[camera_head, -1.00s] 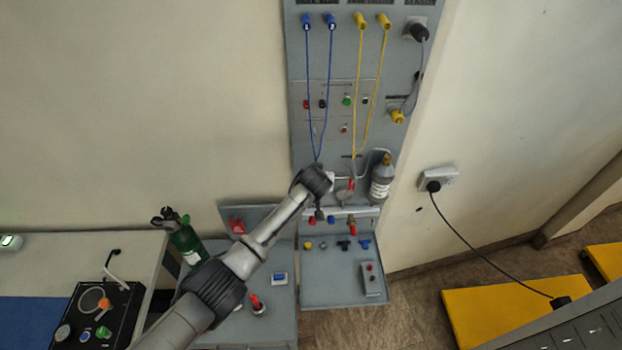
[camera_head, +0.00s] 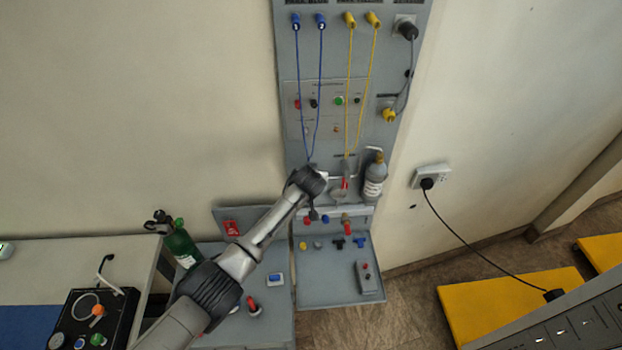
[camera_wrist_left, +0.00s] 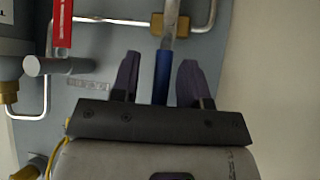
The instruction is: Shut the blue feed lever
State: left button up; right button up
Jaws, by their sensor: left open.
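In the left wrist view the blue lever (camera_wrist_left: 163,75) hangs down from a metal stem below a brass fitting on a pipe. My left gripper (camera_wrist_left: 160,60) is open, with one dark finger on each side of the blue lever. A gap shows on both sides of the lever. Its lower end is hidden behind the gripper body. In the head view my left arm reaches from the lower left to the lower part of the grey wall panel (camera_head: 292,130). There the wrist hides the blue lever and the fingertips. My right gripper is not in view.
A red lever (camera_wrist_left: 62,22) hangs left of the blue one, above a grey knob (camera_wrist_left: 58,66). A grey bottle (camera_head: 374,178) hangs on the panel's right. Blue cords (camera_head: 299,75) and yellow cords (camera_head: 350,80) hang above. A grey shelf (camera_head: 330,290) lies below.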

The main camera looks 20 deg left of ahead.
pick_arm(q)
jog(key=v, duration=1.3)
jog(key=shift+s+r+b, duration=0.2)
jog(key=shift+s+b, duration=0.15)
jog(key=shift+b, duration=0.1)
jog(key=s+r+m+t+h+p, duration=0.1)
jog(key=s+r+m+t+h, duration=0.15)
jog(key=s+r+m, duration=0.55)
jog(key=s+a+f+n+g+p, duration=0.1)
jog(key=s+f, duration=0.5)
jog(key=s, duration=0.6)
jog(key=s+a+f+n+g+p, duration=0.1)
jog(key=s+a+f+g+p, duration=0.2)
jog(key=s, duration=0.9)
jog(key=s+a+f+n+g+p, duration=0.2)
jog(key=s+f+g, duration=0.2)
jog(key=s+f, duration=0.6)
jog(key=s, duration=0.3)
